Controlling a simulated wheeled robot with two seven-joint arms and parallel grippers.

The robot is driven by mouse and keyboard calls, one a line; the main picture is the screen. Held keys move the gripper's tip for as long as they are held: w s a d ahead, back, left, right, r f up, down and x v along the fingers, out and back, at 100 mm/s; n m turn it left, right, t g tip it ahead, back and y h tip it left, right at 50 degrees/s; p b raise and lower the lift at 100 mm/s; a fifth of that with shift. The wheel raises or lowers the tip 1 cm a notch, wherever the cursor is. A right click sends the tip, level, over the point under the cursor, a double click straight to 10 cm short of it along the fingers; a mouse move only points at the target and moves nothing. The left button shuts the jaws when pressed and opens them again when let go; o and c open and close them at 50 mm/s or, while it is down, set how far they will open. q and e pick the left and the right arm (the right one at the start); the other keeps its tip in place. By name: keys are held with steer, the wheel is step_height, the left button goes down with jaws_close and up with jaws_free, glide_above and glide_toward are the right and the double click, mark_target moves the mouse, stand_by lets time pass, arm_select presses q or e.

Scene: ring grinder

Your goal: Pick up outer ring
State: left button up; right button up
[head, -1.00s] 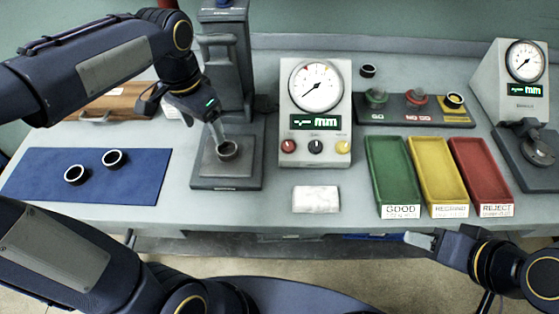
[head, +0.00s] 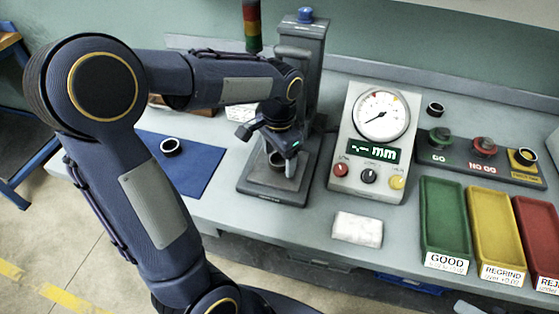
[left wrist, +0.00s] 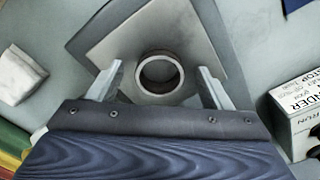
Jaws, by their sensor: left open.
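A dark ring (head: 277,160) sits on the square base of the measuring stand (head: 262,188). In the left wrist view the ring (left wrist: 160,91) lies flat on a grey plate (left wrist: 110,48). My left gripper (head: 284,148) is over it, pointing down. Its two fingers (left wrist: 160,70) are open, one on each side of the ring, with a visible gap to it. The exact height over the plate cannot be told. A light grey tip of my right gripper (head: 466,307) shows at the bottom edge; its jaws are mostly out of frame.
Another ring (head: 436,109) lies behind the button panel (head: 470,158). A dial gauge box (head: 350,178), a white block (head: 358,229) and the green tray (head: 445,215) stand to the right.

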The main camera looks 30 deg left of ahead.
arm_select(q)
steer(key=shift+c, duration=0.2)
steer(key=c, duration=1.1)
steer(key=shift+r, duration=0.1)
steer(key=shift+r, duration=0.6)
steer(key=s+d+r, duration=0.5)
steer(key=s+r, duration=0.6)
steer(key=s, duration=0.2)
steer(key=shift+r, duration=0.3)
